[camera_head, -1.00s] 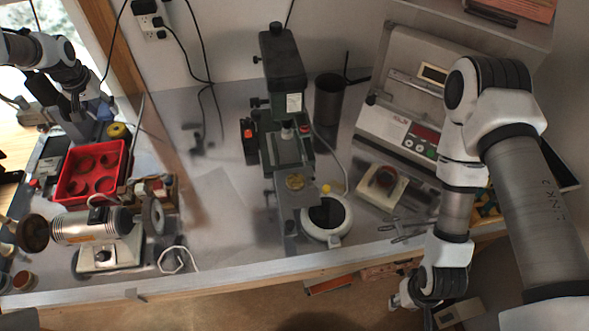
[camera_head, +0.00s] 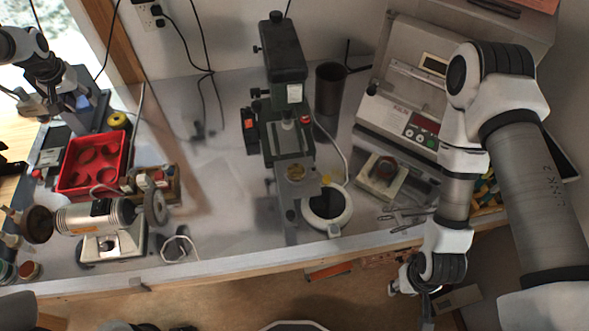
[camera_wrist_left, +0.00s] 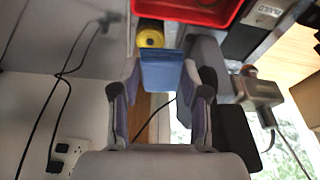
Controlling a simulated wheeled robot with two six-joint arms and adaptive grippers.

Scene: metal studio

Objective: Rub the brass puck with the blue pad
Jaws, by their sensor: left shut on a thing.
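The blue pad (camera_wrist_left: 160,70) is held between the fingertips of my left gripper in the left wrist view. In the head view the left gripper (camera_head: 82,108) is at the upper left, above the back of the red tray, with a bit of the blue pad (camera_head: 83,102) showing. A round brass puck (camera_head: 295,173) lies on the stage of the dark green stand in the middle of the bench, well to the right of the left gripper. My right gripper (camera_head: 425,302) hangs low at the right, beyond the bench's front edge; its fingers are unclear.
A red tray (camera_head: 76,187) and a bench grinder (camera_head: 90,218) stand at the left. A white-rimmed dish (camera_head: 327,226) sits beside the stand. Bare bench (camera_head: 225,190) lies between grinder and stand. Cords hang behind.

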